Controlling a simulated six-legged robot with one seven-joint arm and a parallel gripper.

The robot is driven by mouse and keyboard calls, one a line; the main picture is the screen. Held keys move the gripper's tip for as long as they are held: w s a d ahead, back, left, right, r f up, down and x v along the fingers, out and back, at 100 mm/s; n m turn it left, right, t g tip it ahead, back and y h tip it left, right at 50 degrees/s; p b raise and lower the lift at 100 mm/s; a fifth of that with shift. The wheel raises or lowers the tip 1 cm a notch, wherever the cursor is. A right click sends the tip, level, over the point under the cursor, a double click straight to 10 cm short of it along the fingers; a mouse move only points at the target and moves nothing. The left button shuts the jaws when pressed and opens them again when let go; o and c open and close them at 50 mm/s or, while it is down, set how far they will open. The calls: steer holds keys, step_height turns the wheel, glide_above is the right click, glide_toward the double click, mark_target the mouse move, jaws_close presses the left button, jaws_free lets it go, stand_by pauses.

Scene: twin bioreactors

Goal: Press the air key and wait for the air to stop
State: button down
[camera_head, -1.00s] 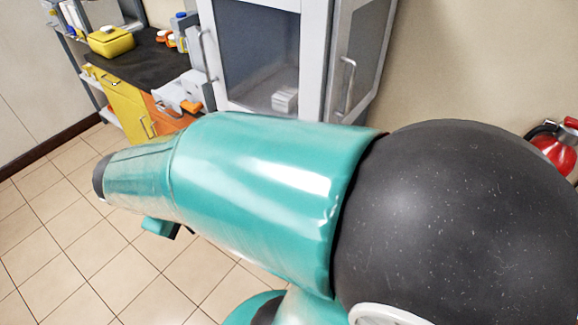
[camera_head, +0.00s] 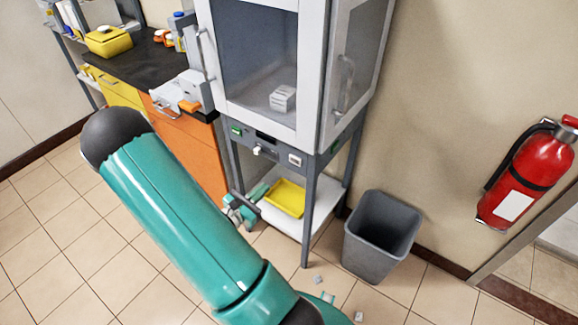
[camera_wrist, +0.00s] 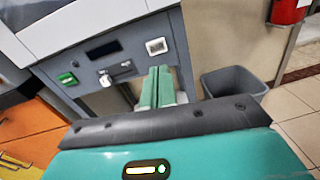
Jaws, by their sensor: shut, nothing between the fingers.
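A glass-fronted cabinet (camera_head: 315,70) stands on a grey frame with a control panel (camera_head: 275,147) under its door. The panel has a green key (camera_head: 237,130), also seen in the wrist view (camera_wrist: 67,78), a dark display (camera_wrist: 103,50), a white knob or nozzle (camera_wrist: 117,72) and a white framed switch (camera_wrist: 156,46). No label is legible, so I cannot tell which is the air key. My gripper (camera_wrist: 157,72) is shut and empty. In the wrist view its fingertips appear just below the white switch; contact is not visible. In the head view it is low before the stand.
A yellow tray (camera_head: 286,197) lies on the stand's lower shelf. A grey bin (camera_head: 381,235) stands to the right, with small scraps on the floor nearby. A fire extinguisher (camera_head: 530,172) hangs on the right wall. Orange drawers (camera_head: 190,150) stand left of the cabinet.

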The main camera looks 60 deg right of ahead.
mark_target(295, 160)
steer(key=shift+d+f+n+t, duration=0.2)
steer(key=shift+f+n+t, duration=0.1)
steer(key=shift+f+n, duration=0.15)
steer(key=shift+d+f+n+t, duration=0.2)
steer(key=shift+f+n+t, duration=0.15)
steer(key=shift+f, duration=0.2)
steer(key=d, duration=0.4)
steer(key=s+d, duration=0.1)
steer(key=d, duration=0.4)
steer(key=s+d, duration=0.1)
steer(key=d, duration=0.3)
steer(key=shift+s+d, duration=0.15)
steer(key=shift+d, duration=0.25)
